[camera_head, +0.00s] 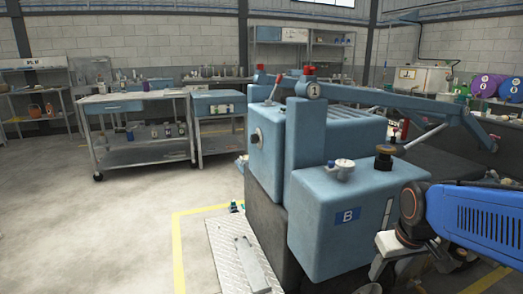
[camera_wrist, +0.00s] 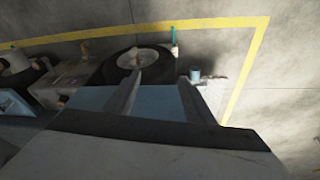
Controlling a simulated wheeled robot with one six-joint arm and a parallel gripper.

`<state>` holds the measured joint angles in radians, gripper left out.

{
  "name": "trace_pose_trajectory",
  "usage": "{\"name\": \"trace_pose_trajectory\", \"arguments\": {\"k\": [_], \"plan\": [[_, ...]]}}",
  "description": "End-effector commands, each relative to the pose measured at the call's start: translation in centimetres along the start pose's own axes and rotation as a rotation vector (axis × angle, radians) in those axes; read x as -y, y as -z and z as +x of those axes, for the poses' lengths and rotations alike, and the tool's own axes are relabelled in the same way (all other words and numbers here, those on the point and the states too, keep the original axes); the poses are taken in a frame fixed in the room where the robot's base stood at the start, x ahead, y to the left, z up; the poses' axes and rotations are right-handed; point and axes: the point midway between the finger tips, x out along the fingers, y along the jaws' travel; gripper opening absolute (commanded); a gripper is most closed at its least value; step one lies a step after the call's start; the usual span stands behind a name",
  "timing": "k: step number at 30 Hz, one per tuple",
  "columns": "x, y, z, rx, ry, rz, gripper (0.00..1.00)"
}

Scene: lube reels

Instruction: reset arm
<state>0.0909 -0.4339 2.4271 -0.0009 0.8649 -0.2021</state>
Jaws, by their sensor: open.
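In the wrist view, my gripper (camera_wrist: 160,97) is open, its two grey fingers apart, with nothing visible held between them. The fingers point toward a dark round part with a pale centre, seen just beyond the tips. In the head view, my blue arm enters at the lower right, close to the blue machine (camera_head: 330,222) marked B. My gripper's fingers cannot be made out there.
A steel work cart (camera_head: 140,100) stands at the left, with shelves behind it. A tread plate (camera_head: 238,255) lies on the floor before the machine, beside yellow floor lines (camera_head: 178,245). Coloured drums (camera_head: 485,86) stand at the far right. The floor at left is clear.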

Motion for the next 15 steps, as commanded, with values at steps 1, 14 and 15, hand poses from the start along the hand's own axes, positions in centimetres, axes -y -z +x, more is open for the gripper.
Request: {"name": "trace_pose_trajectory", "arguments": {"k": [1, 14, 15], "plan": [[0.6, -0.9, -0.9, -0.018, 0.0, 0.007, 0.49], [3.6, -8.2, -5.0, -0.116, 0.013, 0.093, 0.49], [3.7, -8.6, -5.2, -0.12, 0.014, 0.099, 0.49]]}}
